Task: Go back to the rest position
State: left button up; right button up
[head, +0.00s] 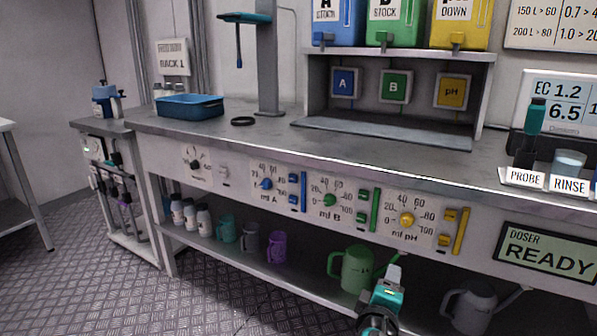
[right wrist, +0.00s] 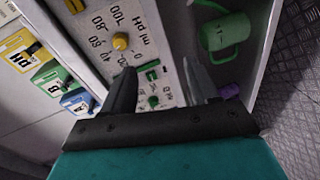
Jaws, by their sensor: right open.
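My right gripper (right wrist: 160,88) is open and empty in the right wrist view, its two fingers apart in front of the dosing panel with the yellow pH knob (right wrist: 120,41) and green B knob (right wrist: 153,101). In the head view my right arm's teal wrist (head: 386,292) is at the bottom, right of centre, before the lower shelf and near the green watering can (head: 356,270). Its fingertips are hard to make out there. The same can shows in the right wrist view (right wrist: 225,35). My left gripper is not in view.
The bench (head: 240,134) carries a blue tray (head: 190,106), a black ring (head: 243,121), a probe (head: 531,130) and a rinse cup (head: 568,163). Mugs and bottles stand on the lower shelf (head: 215,247), with a grey can (head: 474,306) at right. The floor (head: 100,280) at left is clear.

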jog(key=s+a+f+m+g+y, duration=0.35)
jog(key=s+f+y, duration=0.25)
jog(key=s+f, duration=0.45)
jog(key=s+a+r+m+y, duration=0.1)
jog(key=s+a+m+y, duration=0.15)
jog(key=s, duration=0.35)
jog(key=s+a+r+m+y, duration=0.1)
jog(key=s+a+m+y, duration=0.15)
jog(key=s, duration=0.45)
pick_arm(q)
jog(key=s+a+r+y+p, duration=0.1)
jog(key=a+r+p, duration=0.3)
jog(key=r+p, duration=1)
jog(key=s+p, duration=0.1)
jog(key=p, duration=0.6)
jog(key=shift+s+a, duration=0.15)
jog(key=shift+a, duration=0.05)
pick_arm(e)
jog(key=d+r, duration=0.2)
jog(key=r, duration=0.5)
jog(key=s+d+r+h, duration=0.1)
jog(key=d+r, duration=0.2)
jog(key=r, duration=0.3)
jog(key=shift+s+r+h, duration=0.15)
jog(key=shift+r+h, duration=0.15)
jog(key=shift+r, duration=0.05)
jog(key=shift+f, duration=0.1)
